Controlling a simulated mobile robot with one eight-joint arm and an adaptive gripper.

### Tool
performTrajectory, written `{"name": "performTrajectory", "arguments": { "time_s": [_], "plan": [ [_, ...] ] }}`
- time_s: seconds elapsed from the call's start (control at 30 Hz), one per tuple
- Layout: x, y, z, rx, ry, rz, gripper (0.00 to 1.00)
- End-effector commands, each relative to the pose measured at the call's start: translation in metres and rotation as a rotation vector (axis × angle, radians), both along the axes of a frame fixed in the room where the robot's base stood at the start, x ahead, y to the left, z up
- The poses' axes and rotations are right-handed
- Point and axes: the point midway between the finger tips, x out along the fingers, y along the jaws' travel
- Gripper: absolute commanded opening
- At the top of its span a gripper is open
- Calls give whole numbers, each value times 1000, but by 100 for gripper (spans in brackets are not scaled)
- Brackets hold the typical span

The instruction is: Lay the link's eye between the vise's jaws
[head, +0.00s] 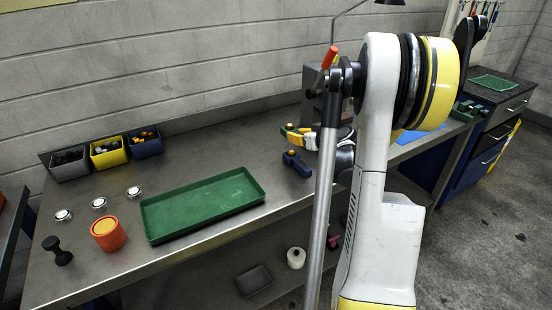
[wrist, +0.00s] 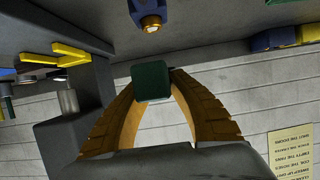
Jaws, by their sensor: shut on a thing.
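My gripper (wrist: 153,80) has its two orange-brown fingers closed around a dark green block-like piece (wrist: 151,84) in the wrist view. This piece seems to be one end of the link; its eye cannot be made out. A dark blue fixture with an orange knob (wrist: 148,14) shows beyond the fingertips, apart from the held piece. It seems to be the same one on the bench in the head view (head: 296,163), and I cannot tell whether it is the vise.
A green tray (head: 203,204) lies on the steel bench. An orange round container (head: 108,233), several silver discs and small bins (head: 108,153) stand to its left. A grey upright block (wrist: 72,110) with yellow parts (wrist: 70,52) stands close left of the fingers in the wrist view.

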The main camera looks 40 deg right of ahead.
Motion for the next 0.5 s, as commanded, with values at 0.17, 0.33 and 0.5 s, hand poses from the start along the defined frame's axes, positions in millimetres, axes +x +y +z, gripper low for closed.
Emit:
{"name": "performTrajectory", "arguments": {
  "time_s": [0.17,0.33,0.5],
  "plan": [
    [5,29,-20,-1,0,4,0],
    [11,70,-45,0,0,5,0],
    [16,104,-66,-1,0,4,0]
  ]
}}
